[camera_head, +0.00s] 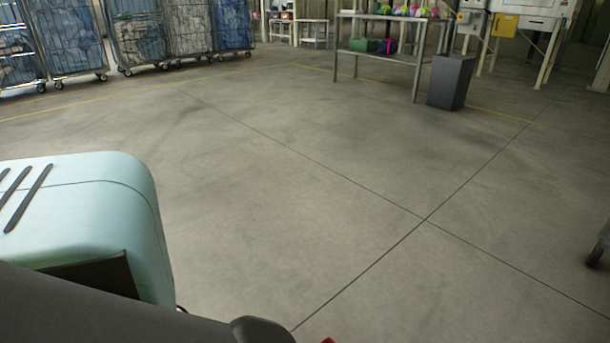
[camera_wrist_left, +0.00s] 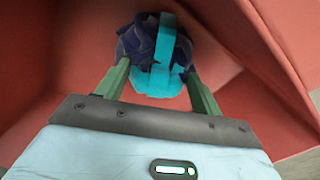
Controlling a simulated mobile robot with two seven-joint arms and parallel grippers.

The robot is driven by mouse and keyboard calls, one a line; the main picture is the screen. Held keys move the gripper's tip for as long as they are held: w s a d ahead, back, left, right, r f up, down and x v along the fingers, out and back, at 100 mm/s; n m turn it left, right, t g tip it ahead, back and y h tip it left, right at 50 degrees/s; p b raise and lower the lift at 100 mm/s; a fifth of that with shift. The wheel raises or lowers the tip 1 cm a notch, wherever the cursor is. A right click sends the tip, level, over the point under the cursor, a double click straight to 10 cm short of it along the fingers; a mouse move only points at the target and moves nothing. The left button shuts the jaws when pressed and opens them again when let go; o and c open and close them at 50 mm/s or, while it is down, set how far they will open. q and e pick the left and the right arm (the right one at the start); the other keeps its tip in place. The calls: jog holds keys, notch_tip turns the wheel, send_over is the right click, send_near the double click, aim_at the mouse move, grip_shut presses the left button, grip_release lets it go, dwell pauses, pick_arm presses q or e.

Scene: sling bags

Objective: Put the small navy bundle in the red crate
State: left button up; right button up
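In the left wrist view, the small navy bundle (camera_wrist_left: 142,45) with a bright cyan band lies between the green fingers of my left gripper (camera_wrist_left: 157,66). The fingers flank it on both sides and seem to be shut on it. Red walls of the red crate (camera_wrist_left: 50,60) surround the bundle and fingertips. I cannot tell whether the bundle touches the crate floor. In the head view, neither the bundle nor my left gripper shows. A tiny red patch at the bottom edge is too small to identify. My right gripper is in neither view.
The concrete floor (camera_head: 300,180) is wide and clear ahead. Wire trolleys (camera_head: 140,35) with blue and white contents stand at the back left. A metal table (camera_head: 385,55) with colourful items and a dark bin (camera_head: 450,80) stand at the back right.

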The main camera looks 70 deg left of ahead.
pick_arm(q)
jog(key=shift+o, duration=1)
jog(key=shift+r+p, duration=0.35)
jog(key=shift+r, duration=0.2)
notch_tip(320, 180, up, 11)
jog(key=p, duration=0.6)
jog(key=shift+r, duration=0.15)
jog(key=shift+s+d, duration=0.1)
